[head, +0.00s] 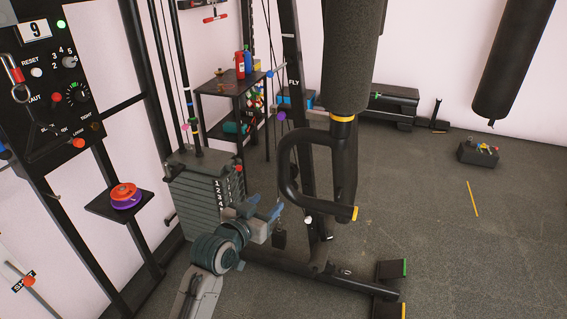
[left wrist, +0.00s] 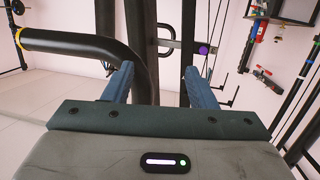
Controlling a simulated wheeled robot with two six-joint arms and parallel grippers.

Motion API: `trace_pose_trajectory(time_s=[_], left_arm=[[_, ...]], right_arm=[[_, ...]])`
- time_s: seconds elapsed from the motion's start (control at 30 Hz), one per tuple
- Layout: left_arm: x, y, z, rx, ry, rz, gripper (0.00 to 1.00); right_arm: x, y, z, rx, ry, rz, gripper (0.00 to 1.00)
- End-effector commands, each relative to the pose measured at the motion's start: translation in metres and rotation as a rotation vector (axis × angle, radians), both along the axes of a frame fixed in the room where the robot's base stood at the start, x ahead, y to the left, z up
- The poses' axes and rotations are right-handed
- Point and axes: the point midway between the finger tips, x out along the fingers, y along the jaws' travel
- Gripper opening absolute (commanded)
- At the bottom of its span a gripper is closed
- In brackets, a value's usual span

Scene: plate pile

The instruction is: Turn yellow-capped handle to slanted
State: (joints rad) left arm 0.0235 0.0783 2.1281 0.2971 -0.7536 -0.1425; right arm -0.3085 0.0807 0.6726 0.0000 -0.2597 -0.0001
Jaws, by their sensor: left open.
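The yellow-capped handle (head: 288,170) is a bent black tube with a yellow end (head: 354,213), beside a thick dark padded arm in the head view. My left gripper (head: 264,208) is open and empty, to the lower left of the handle. In the left wrist view, my left gripper's two blue fingers (left wrist: 158,78) are spread apart. A black tube with a yellow band, seemingly the handle (left wrist: 75,45), runs from the left to behind the left finger; I cannot tell whether they touch. My right gripper is not in view.
A numbered weight stack (head: 200,205) stands behind my left arm. A control panel (head: 45,75) and a small shelf with coloured discs (head: 125,194) are at the left. A black machine base (head: 320,278) lies low. Floor at the right is mostly clear.

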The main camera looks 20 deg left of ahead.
Motion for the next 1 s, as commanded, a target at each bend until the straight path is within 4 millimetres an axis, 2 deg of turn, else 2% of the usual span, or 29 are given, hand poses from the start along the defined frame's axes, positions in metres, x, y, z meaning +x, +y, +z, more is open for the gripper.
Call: trace_pose_trajectory(time_s=[0.03, 0.1, 0.2, 0.3, 0.43, 0.8, 1.0], left_arm=[[-0.003, -0.003, 0.026, -0.002, -0.04, -0.009, 0.52], [-0.008, -0.006, 0.053, -0.003, -0.085, -0.02, 0.52], [-0.016, -0.01, 0.083, -0.004, -0.137, -0.035, 0.52], [-0.019, -0.012, 0.099, -0.006, -0.164, -0.043, 0.52], [-0.008, -0.015, 0.101, -0.007, -0.167, -0.043, 0.52], [0.058, -0.031, 0.102, -0.007, -0.166, -0.043, 0.52], [0.079, -0.035, 0.1, -0.006, -0.166, -0.042, 0.52]], right_arm=[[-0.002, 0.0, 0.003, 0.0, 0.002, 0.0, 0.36], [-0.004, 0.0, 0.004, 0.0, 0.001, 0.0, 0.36], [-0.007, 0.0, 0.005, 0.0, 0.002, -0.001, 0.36], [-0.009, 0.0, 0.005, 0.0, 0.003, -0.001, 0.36], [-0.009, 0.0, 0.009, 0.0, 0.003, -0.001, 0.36], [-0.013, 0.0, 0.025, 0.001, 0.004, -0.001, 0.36], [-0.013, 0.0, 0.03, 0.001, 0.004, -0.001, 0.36]])
